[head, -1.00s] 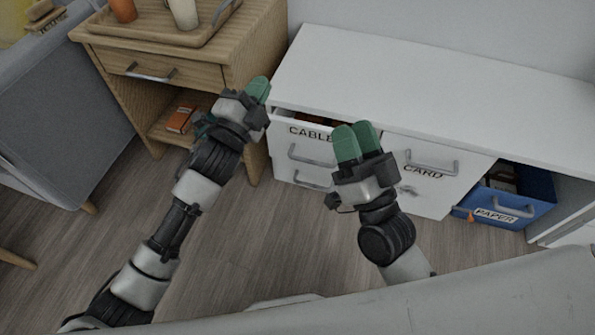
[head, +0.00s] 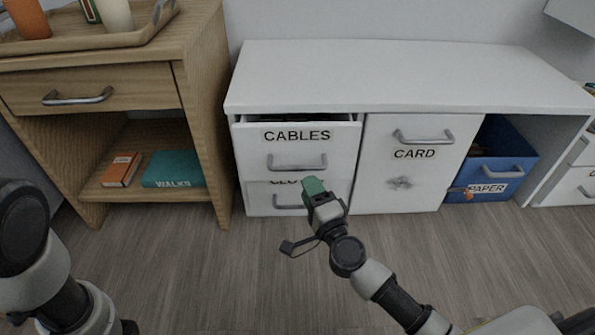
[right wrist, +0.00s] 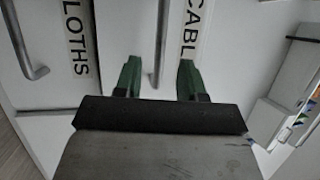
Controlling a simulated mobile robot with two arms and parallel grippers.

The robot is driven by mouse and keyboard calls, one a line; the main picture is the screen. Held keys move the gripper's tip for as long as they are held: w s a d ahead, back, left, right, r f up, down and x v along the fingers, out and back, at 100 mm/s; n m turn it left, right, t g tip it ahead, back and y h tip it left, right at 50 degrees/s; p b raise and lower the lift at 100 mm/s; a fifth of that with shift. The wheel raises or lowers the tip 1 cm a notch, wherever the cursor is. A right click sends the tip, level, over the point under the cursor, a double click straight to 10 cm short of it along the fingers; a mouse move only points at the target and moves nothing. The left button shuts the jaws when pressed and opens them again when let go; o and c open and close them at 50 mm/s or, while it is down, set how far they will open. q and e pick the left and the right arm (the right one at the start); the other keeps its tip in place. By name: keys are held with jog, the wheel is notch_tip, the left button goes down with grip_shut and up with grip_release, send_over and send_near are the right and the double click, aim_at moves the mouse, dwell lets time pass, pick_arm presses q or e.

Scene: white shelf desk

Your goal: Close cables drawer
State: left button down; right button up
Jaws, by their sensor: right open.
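The white CABLES drawer (head: 340,144) is the upper left drawer of the white desk and stands partly open. A dark gap shows behind its top edge in the head view. Its grey handle (head: 297,163) is on the front below the label. My right gripper (head: 313,186) is open in front of the drawers, just below that handle in the head view. In the right wrist view its green fingers (right wrist: 160,80) point at the drawer front (right wrist: 220,60), with the handle (right wrist: 161,42) between their lines. I cannot tell if they touch. My left gripper is out of frame.
The drawer below (head: 262,199) has a partly hidden label. A CARD door (head: 385,175) and a blue PAPER bin (head: 512,180) stand to the right. A wooden cabinet (head: 205,110) stands left. The floor in front is clear.

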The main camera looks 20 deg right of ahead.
aim_at(298, 168)
jog(key=b+x, duration=0.1)
jog(key=x, duration=0.6)
grip_shut()
